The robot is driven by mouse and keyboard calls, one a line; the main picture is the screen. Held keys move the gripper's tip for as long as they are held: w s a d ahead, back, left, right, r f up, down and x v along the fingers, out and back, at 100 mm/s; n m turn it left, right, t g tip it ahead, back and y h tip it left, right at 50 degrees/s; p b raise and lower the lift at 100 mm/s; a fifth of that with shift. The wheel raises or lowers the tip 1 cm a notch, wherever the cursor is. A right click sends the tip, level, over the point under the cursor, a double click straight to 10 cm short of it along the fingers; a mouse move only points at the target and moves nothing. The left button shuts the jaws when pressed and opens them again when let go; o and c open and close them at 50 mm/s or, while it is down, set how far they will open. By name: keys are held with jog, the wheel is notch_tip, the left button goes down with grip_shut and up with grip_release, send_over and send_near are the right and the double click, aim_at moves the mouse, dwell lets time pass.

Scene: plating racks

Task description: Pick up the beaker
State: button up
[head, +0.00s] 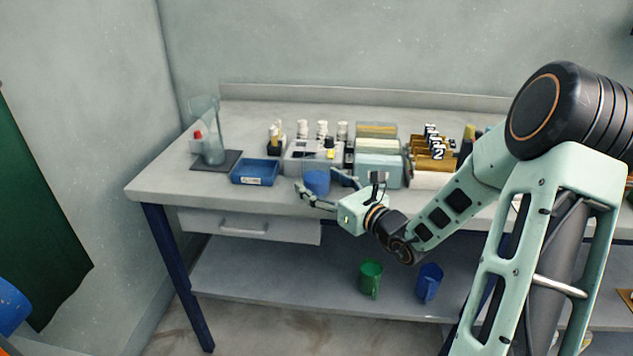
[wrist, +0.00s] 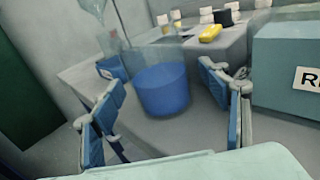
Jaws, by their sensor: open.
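The beaker (wrist: 162,88) is a clear glass with blue liquid in its lower part, standing upright on the bench. In the head view the beaker (head: 317,182) shows as a small blue shape near the bench's front edge. My gripper (wrist: 160,82) is open, with one blue-padded finger to each side of the beaker in the wrist view. In the head view my gripper (head: 316,179) reaches in from the right, its fingers spread at the beaker. I cannot tell how deep the beaker sits between the fingers, and no contact is clear.
A blue tray (head: 255,172) and a tall clear vessel (head: 210,145) stand left of the beaker. A grey device (head: 310,158) is behind it, and a pale teal box (head: 378,170) is close on its right. Green (head: 371,279) and blue (head: 428,282) mugs stand on the lower shelf.

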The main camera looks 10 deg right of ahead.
jog(key=c, duration=1.4)
jog(key=shift+r, duration=0.1)
jog(key=shift+r, duration=0.65)
jog(key=s+d+r+p, duration=0.1)
jog(key=s+d+r, duration=0.1)
jog(key=d+r, duration=0.1)
jog(key=s+d+r+p, duration=0.2)
jog(key=s+d+r, duration=0.1)
jog(key=d+r, duration=0.1)
jog(key=s+d+r+p, duration=0.1)
jog(key=s+d+r, duration=0.1)
jog(key=d+r, duration=0.2)
jog(key=shift+s+d+r, duration=0.25)
jog(key=shift+s+d, duration=0.05)
jog(key=shift+d, duration=0.15)
